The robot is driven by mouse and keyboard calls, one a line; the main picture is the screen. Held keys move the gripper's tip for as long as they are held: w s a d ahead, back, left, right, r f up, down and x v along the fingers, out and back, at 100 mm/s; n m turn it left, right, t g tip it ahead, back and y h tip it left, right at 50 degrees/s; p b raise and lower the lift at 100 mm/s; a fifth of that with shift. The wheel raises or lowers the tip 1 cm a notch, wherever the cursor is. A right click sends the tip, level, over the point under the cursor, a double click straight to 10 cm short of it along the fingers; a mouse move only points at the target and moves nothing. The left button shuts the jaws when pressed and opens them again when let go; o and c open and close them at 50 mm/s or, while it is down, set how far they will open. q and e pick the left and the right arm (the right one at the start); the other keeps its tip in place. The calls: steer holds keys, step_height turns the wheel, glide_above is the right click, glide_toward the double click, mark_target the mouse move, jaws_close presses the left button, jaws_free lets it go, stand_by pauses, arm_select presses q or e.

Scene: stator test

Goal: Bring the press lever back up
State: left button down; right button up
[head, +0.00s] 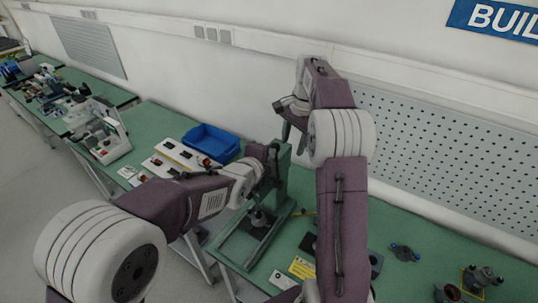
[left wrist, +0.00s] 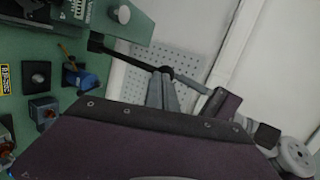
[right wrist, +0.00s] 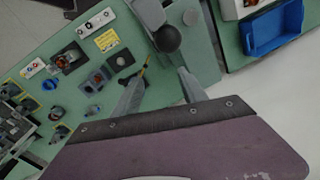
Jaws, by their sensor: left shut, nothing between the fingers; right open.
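The green press (head: 281,178) stands on the bench, partly hidden by my arms in the head view. In the head view the lever is hidden by the arms.
A blue bin (head: 212,142) stands behind and left of the press. Small parts and a yellow label (head: 302,267) lie on the green bench in front and to the right. A pegboard wall (head: 450,150) rises behind. My two arms are close together near the press.

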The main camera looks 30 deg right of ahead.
steer(key=s+f+n, duration=0.1)
steer(key=s+f, duration=0.3)
steer(key=f, duration=0.4)
steer(key=s+f+n, duration=0.1)
steer(key=s+f, duration=0.3)
steer(key=f, duration=0.3)
arm_select(q)
steer(key=w+d+r+p, duration=0.2)
steer(key=w+d+p, duration=0.1)
steer(key=d, duration=0.3)
arm_select(e)
steer(key=s+a+r+n, duration=0.2)
steer(key=s+a+n, duration=0.4)
steer(key=a, duration=0.2)
steer(key=s+a+r+n, duration=0.2)
steer(key=s+a+n, duration=0.3)
steer(key=a+n, duration=0.3)
arm_select(q)
steer(key=b+v, duration=0.2)
steer(key=v, duration=0.2)
steer(key=b+v, duration=0.2)
steer(key=v, duration=0.2)
steer(key=shift+s+a+f, duration=0.1)
steer(key=shift+s+a, duration=0.1)
steer(key=shift+a, duration=0.25)
arm_select(e)
steer(key=shift+m, duration=0.7)
steer(key=f, duration=0.4)
steer(key=shift+a+f, duration=0.25)
steer(key=shift+a, duration=0.05)
